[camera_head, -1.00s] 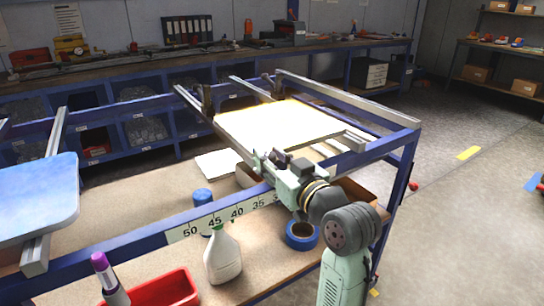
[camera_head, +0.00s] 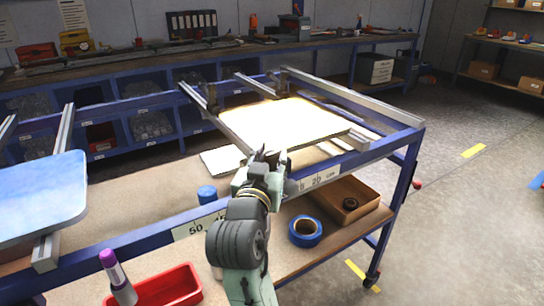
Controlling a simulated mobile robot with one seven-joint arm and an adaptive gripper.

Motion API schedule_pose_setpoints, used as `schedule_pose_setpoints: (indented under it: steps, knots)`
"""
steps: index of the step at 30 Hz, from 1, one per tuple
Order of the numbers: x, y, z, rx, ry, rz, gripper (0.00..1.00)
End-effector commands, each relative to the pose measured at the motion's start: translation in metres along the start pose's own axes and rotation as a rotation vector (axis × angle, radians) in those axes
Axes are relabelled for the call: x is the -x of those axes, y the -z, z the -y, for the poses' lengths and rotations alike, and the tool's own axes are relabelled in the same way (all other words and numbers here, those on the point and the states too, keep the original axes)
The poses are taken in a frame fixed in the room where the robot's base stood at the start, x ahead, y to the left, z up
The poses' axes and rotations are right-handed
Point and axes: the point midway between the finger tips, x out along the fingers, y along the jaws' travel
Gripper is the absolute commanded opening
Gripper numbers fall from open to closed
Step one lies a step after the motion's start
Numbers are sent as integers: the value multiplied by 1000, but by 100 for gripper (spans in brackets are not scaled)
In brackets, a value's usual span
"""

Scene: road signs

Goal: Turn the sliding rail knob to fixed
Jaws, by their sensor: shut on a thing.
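My gripper (camera_head: 264,156) is at the front beam of the blue frame (camera_head: 340,168), by the near end of a grey sliding rail (camera_head: 222,128). It is shut on the sliding rail knob, which is mostly hidden behind the jaws and wrist. The knob's setting cannot be read. A pale sign board (camera_head: 285,124) lies on the rails just behind my gripper.
A ruler strip (camera_head: 318,179) runs along the front beam. Below are a blue tape roll (camera_head: 305,231), a cardboard box (camera_head: 352,205), a blue can (camera_head: 207,194) and a red tray (camera_head: 168,288) with a purple-capped marker (camera_head: 112,268). A blue sign (camera_head: 40,195) is at left.

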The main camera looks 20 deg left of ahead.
Motion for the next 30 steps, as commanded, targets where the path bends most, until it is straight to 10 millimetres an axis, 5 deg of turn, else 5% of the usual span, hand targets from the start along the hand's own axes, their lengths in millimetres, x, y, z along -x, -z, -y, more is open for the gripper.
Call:
schedule_pose_setpoints:
  steps: [18, 19, 30]
  knots:
    - [-1, 1, 0, 1, -41, -2, 2]
    - [-1, 1, 0, 1, -41, -2, 32]
    - [0, 0, 0, 1, -41, 0, 49]
